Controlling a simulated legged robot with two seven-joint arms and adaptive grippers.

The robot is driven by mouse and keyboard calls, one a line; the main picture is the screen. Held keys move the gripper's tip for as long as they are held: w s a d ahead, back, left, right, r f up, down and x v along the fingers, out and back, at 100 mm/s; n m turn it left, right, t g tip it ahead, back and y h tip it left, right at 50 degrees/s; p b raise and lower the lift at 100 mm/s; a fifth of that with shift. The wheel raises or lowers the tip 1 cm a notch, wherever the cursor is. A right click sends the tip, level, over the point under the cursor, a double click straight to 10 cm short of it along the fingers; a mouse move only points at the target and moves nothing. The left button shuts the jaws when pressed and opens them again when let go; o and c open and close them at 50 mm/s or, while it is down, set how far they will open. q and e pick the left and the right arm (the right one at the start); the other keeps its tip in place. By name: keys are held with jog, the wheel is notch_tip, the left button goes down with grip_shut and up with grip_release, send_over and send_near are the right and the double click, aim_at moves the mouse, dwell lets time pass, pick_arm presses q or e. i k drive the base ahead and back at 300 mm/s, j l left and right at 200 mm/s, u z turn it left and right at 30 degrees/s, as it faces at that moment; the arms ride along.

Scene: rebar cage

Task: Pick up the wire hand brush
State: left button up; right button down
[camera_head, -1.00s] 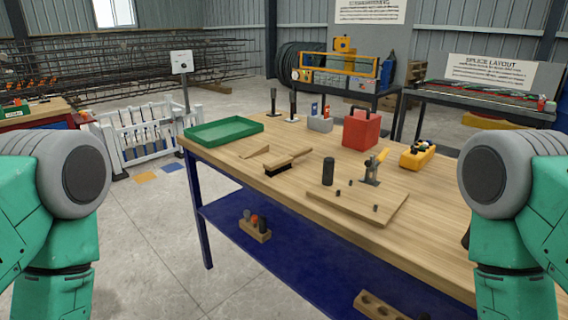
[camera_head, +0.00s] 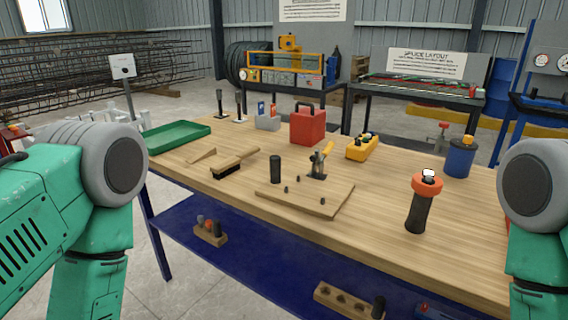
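The wire hand brush (camera_head: 233,163) lies on the wooden workbench (camera_head: 232,194), near its front edge and left of the middle. It has a wooden handle pointing back and right, and dark bristles facing down onto the bench. My two green and grey arms stand at the left and right edges of the view. Neither gripper shows in the picture, and nothing touches the brush.
A wooden wedge (camera_head: 201,156) lies left of the brush, with a green tray (camera_head: 176,136) beyond. A black cylinder (camera_head: 275,169) and a board with a clamp (camera_head: 305,196) lie to the right. A red toolbox (camera_head: 308,126) and an orange-topped tool (camera_head: 421,203) also stand there.

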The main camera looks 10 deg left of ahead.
aim_at(222, 168)
jog(key=i+j+z, duration=0.1)
jog(key=j+z, duration=1.25)
jog(key=k+j+z, duration=0.15)
jog(key=j+z, duration=0.25)
